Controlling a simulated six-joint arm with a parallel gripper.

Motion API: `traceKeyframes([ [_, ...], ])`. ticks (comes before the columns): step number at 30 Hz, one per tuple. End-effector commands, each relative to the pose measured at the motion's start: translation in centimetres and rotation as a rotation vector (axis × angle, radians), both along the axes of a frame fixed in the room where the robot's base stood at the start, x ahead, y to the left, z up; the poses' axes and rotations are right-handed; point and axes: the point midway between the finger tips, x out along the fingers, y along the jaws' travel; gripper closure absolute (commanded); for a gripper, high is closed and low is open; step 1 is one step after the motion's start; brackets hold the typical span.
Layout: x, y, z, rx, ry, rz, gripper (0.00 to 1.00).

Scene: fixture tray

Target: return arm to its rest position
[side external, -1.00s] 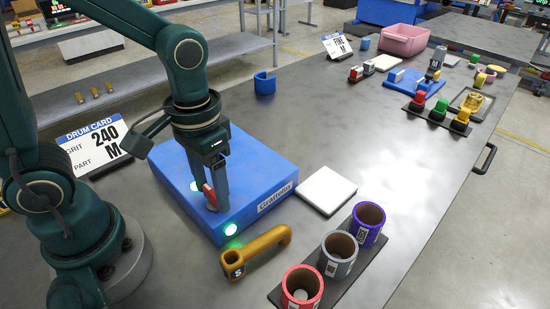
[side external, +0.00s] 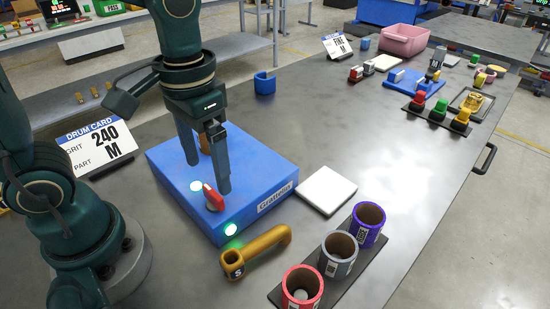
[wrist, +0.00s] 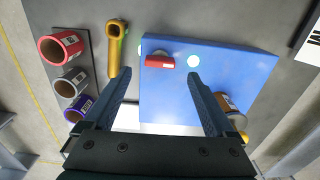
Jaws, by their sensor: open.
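My gripper (side external: 208,178) is open and points down above the blue fixture box (side external: 268,172). Its fingers are apart with nothing between them. They also show in the wrist view (wrist: 159,74). A red switch knob (side external: 214,198) sits on top of the box, clear of the fingers. It shows near the top of the wrist view (wrist: 159,61). Two green lights glow on the box, one beside the knob (side external: 196,186) and one at the front corner (side external: 231,229). A brown cylinder (wrist: 232,103) stands on the box, partly hidden behind my gripper in the side view.
A yellow wrench-like handle (side external: 257,249) lies in front of the box. A white pad (side external: 327,190) lies to its right. Red, grey and purple rolls (side external: 338,255) stand on a dark strip. A drum card (side external: 97,147) stands behind.

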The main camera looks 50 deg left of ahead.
Motion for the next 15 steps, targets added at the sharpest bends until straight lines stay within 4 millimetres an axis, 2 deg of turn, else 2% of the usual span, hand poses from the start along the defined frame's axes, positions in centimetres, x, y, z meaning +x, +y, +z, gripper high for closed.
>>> traceKeyframes([
  [8,0.0,0.1,0.1,-0.001,-0.005,0.003,0.10],
  [15,-0.6,1.0,2.3,-0.016,-0.147,0.040,0.10],
])
